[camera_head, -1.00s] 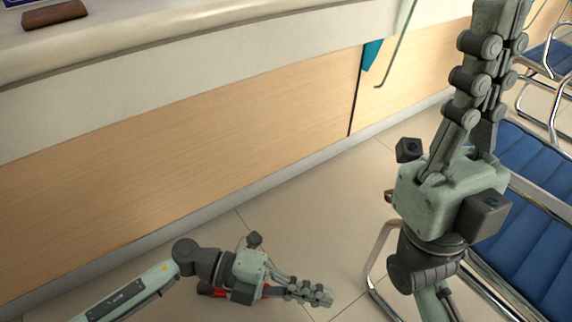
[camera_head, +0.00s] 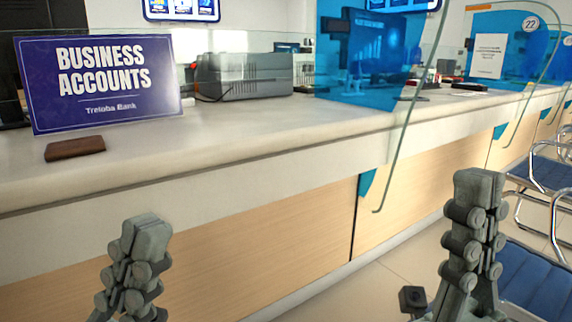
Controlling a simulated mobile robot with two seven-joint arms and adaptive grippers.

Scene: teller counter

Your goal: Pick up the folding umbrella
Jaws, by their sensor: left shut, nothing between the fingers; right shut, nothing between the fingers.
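I see no folding umbrella in the head view. My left gripper (camera_head: 146,232) points up at the lower left, in front of the counter's wood panel, shut and empty. My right gripper (camera_head: 480,182) points up at the lower right, near the blue chairs, also shut and empty. Both fingertips are below the level of the counter top in the picture.
The pale counter (camera_head: 290,140) runs across the view. On it stand a "Business Accounts" sign (camera_head: 100,82), a brown block (camera_head: 75,148) and a grey machine (camera_head: 244,76). A glass screen (camera_head: 408,120) overhangs its front edge. Blue chairs (camera_head: 545,170) stand at the right.

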